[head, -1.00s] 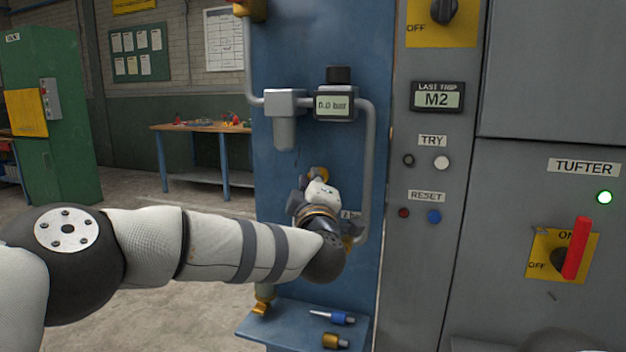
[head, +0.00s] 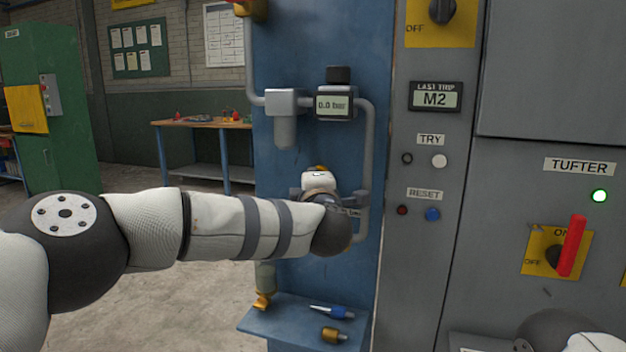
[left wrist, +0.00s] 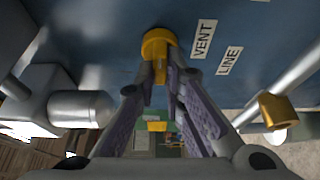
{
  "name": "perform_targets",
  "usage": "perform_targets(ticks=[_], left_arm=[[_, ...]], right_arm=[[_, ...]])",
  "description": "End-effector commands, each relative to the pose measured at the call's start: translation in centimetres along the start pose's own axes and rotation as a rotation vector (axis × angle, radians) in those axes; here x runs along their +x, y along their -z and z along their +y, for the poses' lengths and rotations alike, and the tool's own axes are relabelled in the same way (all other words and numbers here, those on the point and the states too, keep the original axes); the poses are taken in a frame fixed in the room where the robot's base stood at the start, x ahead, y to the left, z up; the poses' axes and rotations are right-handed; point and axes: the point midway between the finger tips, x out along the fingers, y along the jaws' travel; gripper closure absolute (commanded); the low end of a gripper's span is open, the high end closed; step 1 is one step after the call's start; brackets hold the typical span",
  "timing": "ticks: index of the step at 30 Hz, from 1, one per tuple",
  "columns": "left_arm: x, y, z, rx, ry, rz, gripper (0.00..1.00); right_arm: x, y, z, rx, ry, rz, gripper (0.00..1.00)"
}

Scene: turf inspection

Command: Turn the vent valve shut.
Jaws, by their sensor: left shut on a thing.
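The vent valve (left wrist: 157,42) is a yellow knob with a short lever on the blue panel, beside the VENT label (left wrist: 203,38). My left gripper (left wrist: 161,78) is shut on its lever, with a finger on each side, in the left wrist view. In the head view my left gripper (head: 320,185) is in front of the panel, and my own wrist hides most of the valve and the grip. My right gripper is not in view.
The pressure display (head: 334,104) above reads 0.0 bar. A blue shelf (head: 285,325) below holds small tools. The grey cabinet (head: 455,285) stands to the right.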

Motion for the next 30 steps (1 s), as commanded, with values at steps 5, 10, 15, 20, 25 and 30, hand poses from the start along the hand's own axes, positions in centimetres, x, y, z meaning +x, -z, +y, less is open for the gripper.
perform_targets(ticks=[5,10,15,20,25,30], left_arm=[[0.0,0.0,0.6,-0.005,-0.009,0.0,1.0],[0.0,0.1,0.6,-0.005,-0.009,0.001,0.86],[0.0,0.1,0.4,-0.004,-0.007,0.001,0.7],[0.0,0.0,0.2,-0.002,-0.003,0.0,0.7],[-1.4,-0.1,0.2,-0.001,-0.002,-0.003,0.7],[-5.5,0.0,0.2,-0.001,-0.003,-0.003,0.7]], right_arm=[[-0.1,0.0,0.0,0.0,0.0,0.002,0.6],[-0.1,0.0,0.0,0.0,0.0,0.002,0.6],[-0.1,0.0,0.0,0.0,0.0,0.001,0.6],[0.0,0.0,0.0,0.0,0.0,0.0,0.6],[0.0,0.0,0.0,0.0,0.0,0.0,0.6],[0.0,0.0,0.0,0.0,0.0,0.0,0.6]])
